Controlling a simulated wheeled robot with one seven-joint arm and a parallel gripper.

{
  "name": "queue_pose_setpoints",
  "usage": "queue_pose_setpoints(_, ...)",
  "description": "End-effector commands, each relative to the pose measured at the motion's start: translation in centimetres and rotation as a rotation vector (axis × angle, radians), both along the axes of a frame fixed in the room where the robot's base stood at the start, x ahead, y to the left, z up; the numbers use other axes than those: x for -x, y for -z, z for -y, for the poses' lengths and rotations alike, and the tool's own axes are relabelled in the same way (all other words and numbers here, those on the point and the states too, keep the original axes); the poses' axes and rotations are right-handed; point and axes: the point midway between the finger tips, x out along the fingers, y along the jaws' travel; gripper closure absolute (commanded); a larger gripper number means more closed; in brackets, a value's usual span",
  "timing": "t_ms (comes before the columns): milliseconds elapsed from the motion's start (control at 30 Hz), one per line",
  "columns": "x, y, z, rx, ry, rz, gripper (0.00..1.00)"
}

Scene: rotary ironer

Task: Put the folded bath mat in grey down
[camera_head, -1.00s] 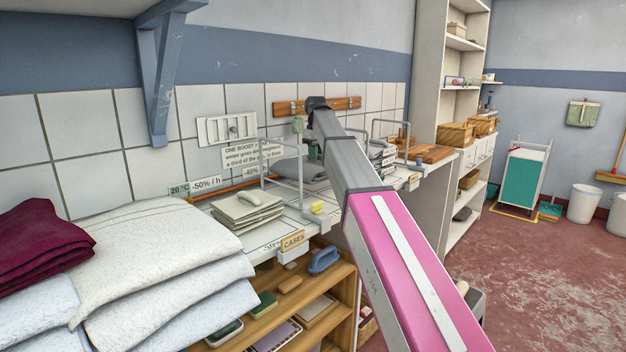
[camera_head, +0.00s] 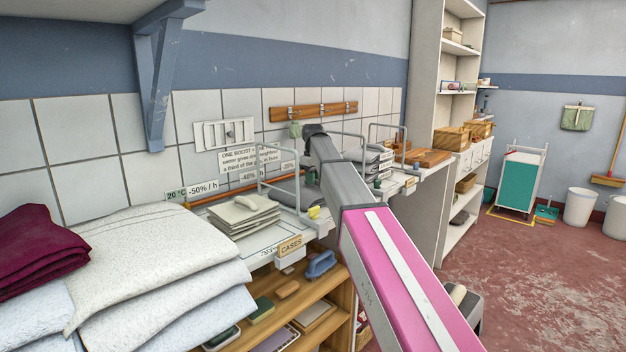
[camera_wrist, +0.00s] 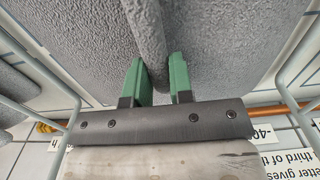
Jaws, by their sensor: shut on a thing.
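The folded grey bath mat (camera_wrist: 90,40) fills most of the wrist view. It has a thick, rough pile. My gripper (camera_wrist: 158,78) has its two green fingers on either side of a raised ridge of this mat and is shut on it. In the head view, grey cloth shows at the shelf between the wire dividers (camera_head: 297,185); my arm hides most of it and most of my gripper. I cannot tell whether the mat touches the shelf.
Wire dividers stand close on both sides of my gripper. A pale folded stack (camera_head: 240,214) lies left, behind a sign reading CASES (camera_head: 290,246). Grey stacked cloths (camera_head: 378,160) stand to the right.

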Motion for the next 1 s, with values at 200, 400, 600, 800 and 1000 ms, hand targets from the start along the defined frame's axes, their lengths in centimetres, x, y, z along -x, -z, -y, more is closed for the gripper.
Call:
queue_pose_setpoints(200,0.0,0.0,0.0,0.0,0.0,0.0,0.53)
queue_pose_setpoints(400,0.0,-0.1,0.0,0.0,0.0,0.0,0.53)
queue_pose_setpoints(600,-0.1,-2.1,0.0,-0.001,0.0,0.002,0.53)
queue_pose_setpoints(800,-0.2,-6.1,0.0,-0.001,0.0,0.002,0.53)
queue_pose_setpoints(1000,-0.1,-9.7,0.0,0.0,0.0,0.001,0.53)
